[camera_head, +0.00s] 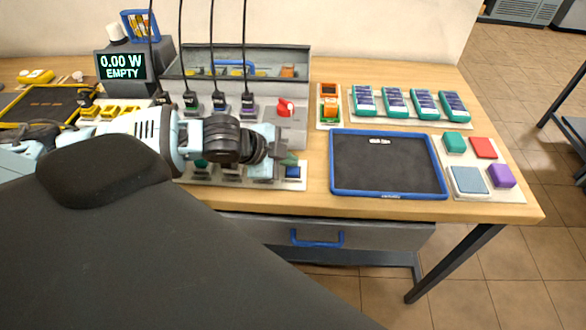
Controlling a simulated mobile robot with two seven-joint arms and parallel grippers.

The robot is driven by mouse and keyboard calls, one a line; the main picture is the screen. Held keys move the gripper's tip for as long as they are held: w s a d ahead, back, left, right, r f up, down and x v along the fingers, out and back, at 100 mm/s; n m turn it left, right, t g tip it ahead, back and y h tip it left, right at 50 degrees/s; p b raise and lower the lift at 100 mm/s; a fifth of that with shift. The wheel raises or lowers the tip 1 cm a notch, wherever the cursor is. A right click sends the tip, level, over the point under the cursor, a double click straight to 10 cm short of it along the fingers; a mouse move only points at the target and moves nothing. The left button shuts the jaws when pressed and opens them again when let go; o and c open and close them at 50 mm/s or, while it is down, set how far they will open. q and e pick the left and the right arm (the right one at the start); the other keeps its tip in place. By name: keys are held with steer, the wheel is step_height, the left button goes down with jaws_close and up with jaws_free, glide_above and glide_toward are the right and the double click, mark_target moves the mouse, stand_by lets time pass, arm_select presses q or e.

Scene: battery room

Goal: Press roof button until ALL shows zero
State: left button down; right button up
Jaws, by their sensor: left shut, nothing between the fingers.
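My left gripper (287,160) comes in from the left and is shut and empty, with its fingertips over the right part of a pale button strip (240,183) on the workbench. A blue button (293,172) shows at the strip's right end, just below the fingertips. A teal button (201,163) shows partly further left; the arm hides much of the row. I cannot read the button labels or tell whether the fingertips touch one. A dark display (122,66) at the back left reads "0.00 W" and "EMPTY". The word ALL is not legible anywhere. My right gripper is not in view.
A grey box with a red switch (285,107) and black cables stands behind the strip. A blue-rimmed dark tray (334,176) lies to the right. Teal battery packs (395,103) and a board with coloured blocks (511,191) are further right. The bench's front edge is clear.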

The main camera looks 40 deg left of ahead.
arm_select(q)
steer(key=shift+f, duration=0.15)
steer(key=shift+f, duration=0.3)
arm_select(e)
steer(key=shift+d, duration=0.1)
